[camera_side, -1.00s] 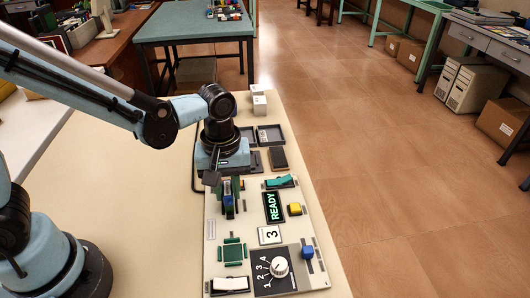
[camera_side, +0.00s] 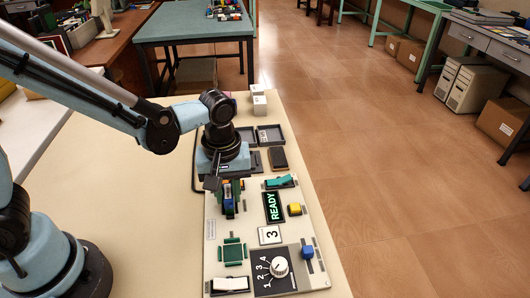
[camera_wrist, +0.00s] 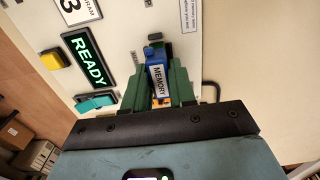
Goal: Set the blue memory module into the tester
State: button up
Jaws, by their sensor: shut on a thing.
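The blue memory module (camera_wrist: 157,80), with a white MEMORY label, stands between green side pieces in the wrist view. My gripper (camera_wrist: 160,88) is shut on it. In the side view the module (camera_side: 228,199) shows as a small blue shape under my gripper (camera_side: 229,190), over the upper left of the tester panel (camera_side: 213,262). Green parts close around the module hide its lower end. I cannot tell how deep it sits in the tester.
The tester has a lit READY display (camera_side: 273,207), a yellow button (camera_side: 294,209), a teal lever (camera_side: 279,181), a dial (camera_side: 279,267) and a blue knob (camera_side: 307,252). Dark trays (camera_side: 270,134) lie behind it. The tabletop (camera_side: 150,205) left of the tester is clear.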

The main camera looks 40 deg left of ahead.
jog(key=shift+f, duration=0.15)
jog(key=o, duration=1.4)
jog(key=shift+c, duration=0.2)
jog(key=shift+r, duration=3.75)
jog(key=shift+a, duration=0.1)
